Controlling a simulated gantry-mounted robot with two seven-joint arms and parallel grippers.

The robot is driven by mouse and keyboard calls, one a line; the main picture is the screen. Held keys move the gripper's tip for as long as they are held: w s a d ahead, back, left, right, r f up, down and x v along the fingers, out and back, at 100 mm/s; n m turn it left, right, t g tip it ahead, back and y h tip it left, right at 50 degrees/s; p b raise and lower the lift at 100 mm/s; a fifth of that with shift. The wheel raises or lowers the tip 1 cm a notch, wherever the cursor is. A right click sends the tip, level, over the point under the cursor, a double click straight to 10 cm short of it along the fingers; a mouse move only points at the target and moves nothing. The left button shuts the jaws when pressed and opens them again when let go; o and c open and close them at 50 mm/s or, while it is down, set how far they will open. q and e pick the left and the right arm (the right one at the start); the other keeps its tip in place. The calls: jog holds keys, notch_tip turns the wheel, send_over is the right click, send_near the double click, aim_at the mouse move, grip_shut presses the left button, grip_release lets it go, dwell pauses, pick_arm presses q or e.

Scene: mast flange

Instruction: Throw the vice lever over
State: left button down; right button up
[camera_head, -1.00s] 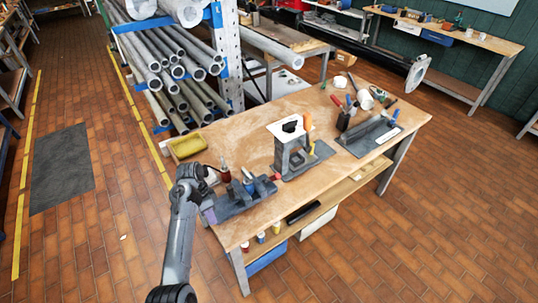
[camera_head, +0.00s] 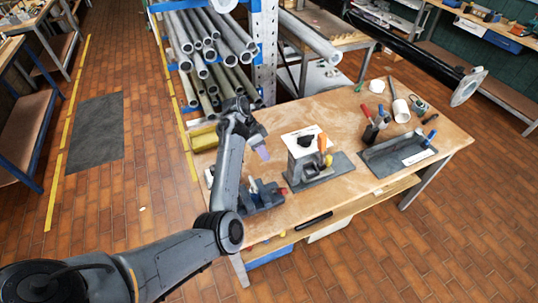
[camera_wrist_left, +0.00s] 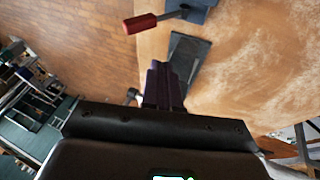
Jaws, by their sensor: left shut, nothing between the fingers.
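A grey-blue vice (camera_head: 262,197) sits at the near left of the workbench (camera_head: 340,195), with a small red part (camera_head: 283,191) at its right end. In the left wrist view, a red-handled lever (camera_wrist_left: 140,22) joins a grey-blue block (camera_wrist_left: 200,8) by a short metal rod; it looks like the vice lever. My right gripper is not in view.
The grey stand (camera_head: 305,170) carries a white plate and an orange handle. A dark tool tray (camera_head: 398,155) lies to its right. A yellow tray (camera_head: 204,137) is at the back left. A black mast with a pale flange (camera_head: 467,87) is beyond the bench.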

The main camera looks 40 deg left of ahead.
aim_at(279, 190)
pick_arm(q)
jog(key=x, duration=0.3)
jog(key=s+d+p+x, duration=0.1)
jog(key=x, duration=0.3)
jog(key=s+x, duration=0.1)
jog(key=x, duration=0.3)
jog(key=shift+d+p, duration=0.4)
jog(key=shift+d, duration=0.05)
